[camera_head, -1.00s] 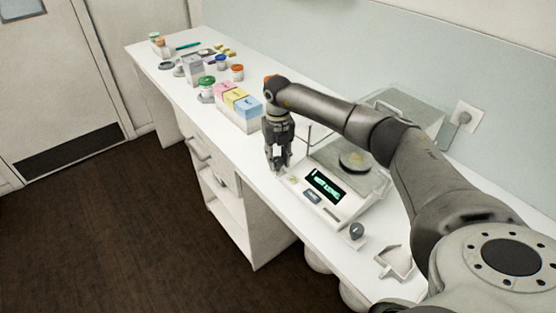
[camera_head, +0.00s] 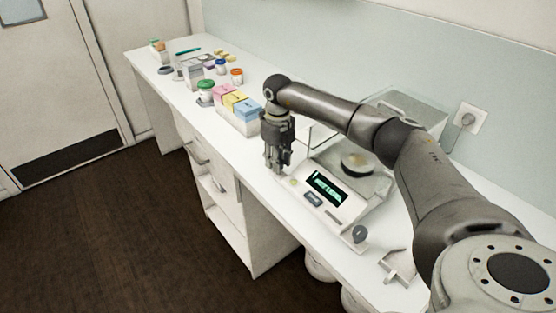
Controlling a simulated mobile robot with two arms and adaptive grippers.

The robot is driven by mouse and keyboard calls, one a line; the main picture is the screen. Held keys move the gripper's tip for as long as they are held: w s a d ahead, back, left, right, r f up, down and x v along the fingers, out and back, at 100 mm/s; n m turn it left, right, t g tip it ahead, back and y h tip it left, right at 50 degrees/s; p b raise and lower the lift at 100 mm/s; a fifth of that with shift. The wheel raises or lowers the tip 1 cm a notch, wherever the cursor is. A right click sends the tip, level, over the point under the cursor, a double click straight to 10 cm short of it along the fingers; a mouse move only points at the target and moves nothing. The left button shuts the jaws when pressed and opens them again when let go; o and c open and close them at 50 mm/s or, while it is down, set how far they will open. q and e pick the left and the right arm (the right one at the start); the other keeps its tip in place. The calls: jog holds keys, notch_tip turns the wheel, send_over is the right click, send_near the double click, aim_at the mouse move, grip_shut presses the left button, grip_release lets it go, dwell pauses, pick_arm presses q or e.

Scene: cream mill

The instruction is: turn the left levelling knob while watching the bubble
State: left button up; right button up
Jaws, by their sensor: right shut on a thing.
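A white balance (camera_head: 345,207) stands on the bench with a round pan (camera_head: 357,163). Its lit display (camera_head: 327,189) seems to read "NOT LEVEL". A small yellow-green spot, likely the bubble level (camera_head: 294,182), sits at its front left corner; the bubble is too small to make out. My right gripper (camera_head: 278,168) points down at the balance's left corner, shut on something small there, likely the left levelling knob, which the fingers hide. A dark knob (camera_head: 360,233) shows at the right front corner. My left gripper is not in view.
Pink, yellow and blue boxes (camera_head: 237,109) stand left of my gripper. Jars with green (camera_head: 206,85) and orange lids stand farther along the bench. A white scoop-like piece (camera_head: 398,265) lies near the front edge. A wall socket (camera_head: 467,118) is behind.

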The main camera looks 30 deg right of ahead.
jog(key=o, duration=1)
notch_tip(320, 180, up, 12)
dwell(0.6)
